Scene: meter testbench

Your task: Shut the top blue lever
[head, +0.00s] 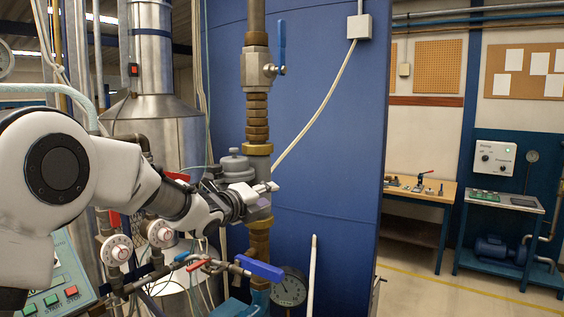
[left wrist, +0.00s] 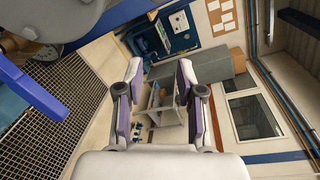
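The top blue lever (head: 282,47) stands upright beside its steel ball valve (head: 256,68) on the vertical brass pipe. A second blue lever (head: 259,268) lies roughly level on the lower pipe. My left gripper (head: 266,189) is in front of the pipe, between the two levers and well below the top one, pointing right. In the left wrist view its two fingers (left wrist: 160,76) are spread with nothing between them. A blue bar (left wrist: 38,92) crosses the left of that view; I cannot tell which part it is. My right gripper is not in view.
A grey domed meter (head: 235,165) sits close behind my left gripper. Dials (head: 116,250) and a pressure gauge (head: 289,287) are lower down. The space right of the top lever is open, apart from a white cable (head: 318,112).

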